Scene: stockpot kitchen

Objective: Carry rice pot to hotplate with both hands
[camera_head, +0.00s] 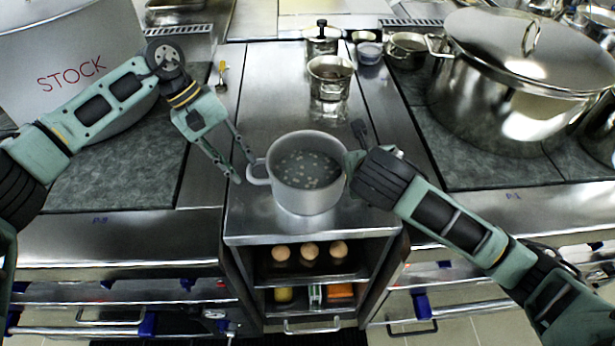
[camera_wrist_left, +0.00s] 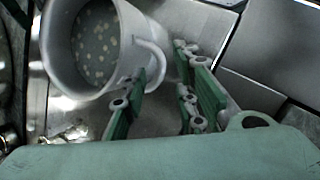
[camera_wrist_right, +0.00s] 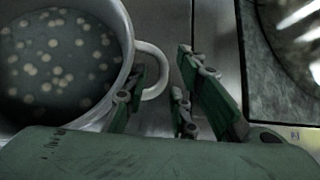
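The rice pot (camera_head: 306,192) is a grey metal pot with pale grains in cloudy liquid. It stands upright on the steel counter between the two stoves. My left gripper (camera_head: 240,163) is open at the pot's left handle (camera_head: 258,172). In the left wrist view the handle loop (camera_wrist_left: 158,62) lies between the spread fingertips (camera_wrist_left: 162,62). My right gripper (camera_head: 355,147) is at the pot's right side and hides that handle in the head view. In the right wrist view its fingers (camera_wrist_right: 160,68) are spread, with the right handle (camera_wrist_right: 153,60) between them. The dark hotplates (camera_head: 125,182) lie to either side.
A large pot marked STOCK (camera_head: 75,60) stands on the left hotplate. A big lidded steel pot (camera_head: 515,85) fills much of the right hotplate (camera_head: 505,172). A small steel pot (camera_head: 329,80) stands behind the rice pot. The left hotplate's front is clear.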

